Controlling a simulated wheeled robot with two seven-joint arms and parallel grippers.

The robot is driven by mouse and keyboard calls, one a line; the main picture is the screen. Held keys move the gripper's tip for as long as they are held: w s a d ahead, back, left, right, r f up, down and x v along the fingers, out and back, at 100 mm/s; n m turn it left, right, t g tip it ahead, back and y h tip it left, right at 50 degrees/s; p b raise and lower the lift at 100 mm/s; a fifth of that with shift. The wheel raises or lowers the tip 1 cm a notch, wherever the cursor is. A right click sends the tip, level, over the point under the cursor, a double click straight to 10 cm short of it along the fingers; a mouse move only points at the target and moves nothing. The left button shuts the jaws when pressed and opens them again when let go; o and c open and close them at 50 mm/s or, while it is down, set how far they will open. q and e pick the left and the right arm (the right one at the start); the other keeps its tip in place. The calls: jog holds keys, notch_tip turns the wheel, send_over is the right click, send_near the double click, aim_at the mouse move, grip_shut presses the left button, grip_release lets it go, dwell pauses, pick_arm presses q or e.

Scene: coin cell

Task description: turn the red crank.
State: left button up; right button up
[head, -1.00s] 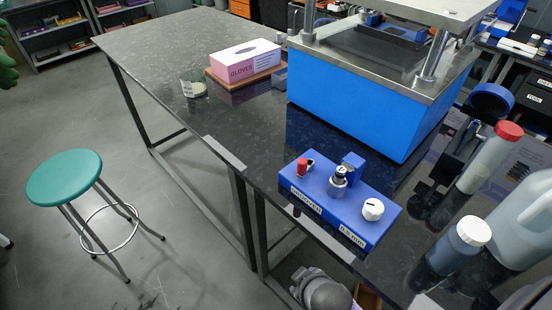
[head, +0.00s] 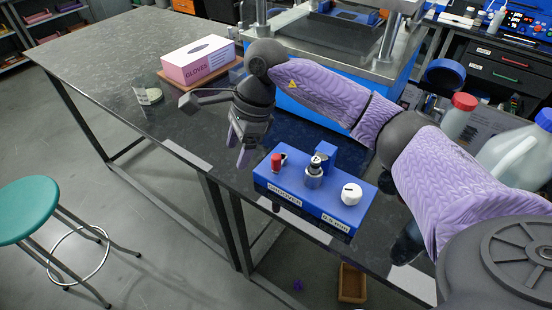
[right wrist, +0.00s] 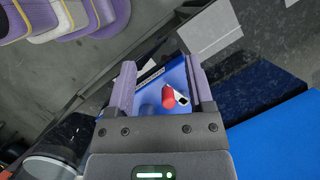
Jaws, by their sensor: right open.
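The red crank (head: 276,161) stands at the left end of the blue crimper-like device (head: 318,203) on the dark bench. In the right wrist view the red crank (right wrist: 168,97) shows between the two fingers, its handle end facing the camera. My right gripper (head: 240,152) is open and empty, to the left of the crank in the head view and pointing down. It appears apart from the crank; the exact height gap is hard to tell. It also shows in the right wrist view (right wrist: 160,64). My left gripper is not in view.
A white knob (head: 351,194) and a metal post (head: 314,173) sit on the same device. Bottles (head: 458,117) stand at the right.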

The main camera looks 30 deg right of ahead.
aim_at(276, 156)
jog(key=d+h, duration=0.1)
jog(key=d, duration=0.1)
jog(key=d+r+h, duration=0.1)
jog(key=d, duration=0.2)
jog(key=d+r+h, duration=0.1)
jog(key=d, duration=0.1)
jog(key=shift+s+d+g+h, duration=0.3)
jog(key=shift+s+g, duration=0.05)
jog(key=shift+g, duration=0.05)
notch_tip(276, 156, down, 10)
jog(key=shift+r+b, duration=0.2)
jog(key=shift+b, duration=0.55)
grip_shut()
